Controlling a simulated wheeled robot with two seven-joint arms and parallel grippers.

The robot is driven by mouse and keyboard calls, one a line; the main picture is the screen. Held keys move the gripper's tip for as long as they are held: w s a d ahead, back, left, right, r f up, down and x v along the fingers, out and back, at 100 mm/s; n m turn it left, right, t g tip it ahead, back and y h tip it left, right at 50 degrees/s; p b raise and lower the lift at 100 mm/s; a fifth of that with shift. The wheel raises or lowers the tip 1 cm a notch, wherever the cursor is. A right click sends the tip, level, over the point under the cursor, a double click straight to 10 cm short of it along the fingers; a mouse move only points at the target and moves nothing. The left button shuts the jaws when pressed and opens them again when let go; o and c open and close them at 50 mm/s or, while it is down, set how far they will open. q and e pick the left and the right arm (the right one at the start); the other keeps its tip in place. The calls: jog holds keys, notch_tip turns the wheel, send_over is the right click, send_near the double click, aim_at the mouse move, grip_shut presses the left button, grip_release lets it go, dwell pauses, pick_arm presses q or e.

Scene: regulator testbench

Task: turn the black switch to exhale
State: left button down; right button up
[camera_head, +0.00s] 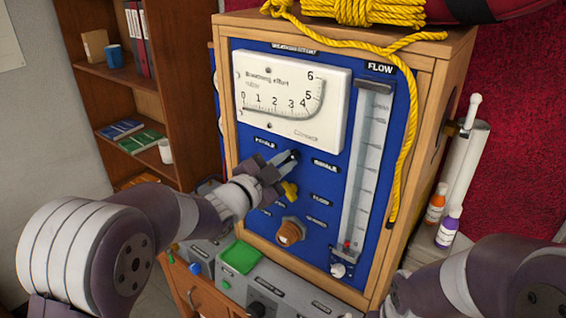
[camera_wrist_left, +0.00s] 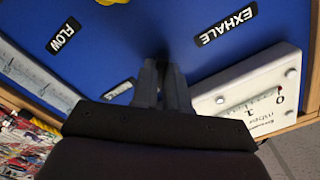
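The blue panel (camera_head: 337,210) carries a black switch (camera_head: 291,156), mostly hidden by my left gripper (camera_head: 274,170). The exhale label (camera_head: 265,143) is up and left of the switch, and the inhale label (camera_head: 326,166) is to its right. In the left wrist view, the exhale label (camera_wrist_left: 228,27) lies up and right of the left fingertips (camera_wrist_left: 164,68). These fingers are nearly together, with a narrow dark piece between them that looks like the switch. My right gripper is out of view; only part of the right arm shows at lower right.
A yellow knob (camera_head: 289,191) and an orange-brown knob (camera_head: 291,231) sit below the switch. A white gauge (camera_head: 290,100) is above, and a flow tube (camera_head: 364,165) stands at right. Yellow rope (camera_head: 407,120) hangs over the wooden frame. A green tray (camera_head: 240,257) lies below the panel.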

pick_arm(q)
jog(key=shift+n, duration=0.3)
jog(key=n, duration=0.2)
jog(key=shift+n, duration=0.3)
jog(key=n, duration=0.4)
jog(key=shift+d+r+n, duration=0.1)
jog(key=shift+r+n, duration=0.1)
jog(key=shift+n, duration=0.1)
jog(key=n+p, duration=0.1)
jog(key=n, duration=0.3)
jog(key=shift+r+n, duration=0.1)
jog(key=shift+n, duration=0.2)
jog(key=n+p, duration=0.2)
jog(key=n, duration=0.3)
jog(key=shift+r+n, duration=0.1)
jog(key=shift+n, duration=0.3)
jog(key=c, duration=1.2)
grip_release()
jog(key=shift+o, duration=0.3)
jog(key=shift+s+f, duration=0.15)
jog(key=shift+f, duration=0.05)
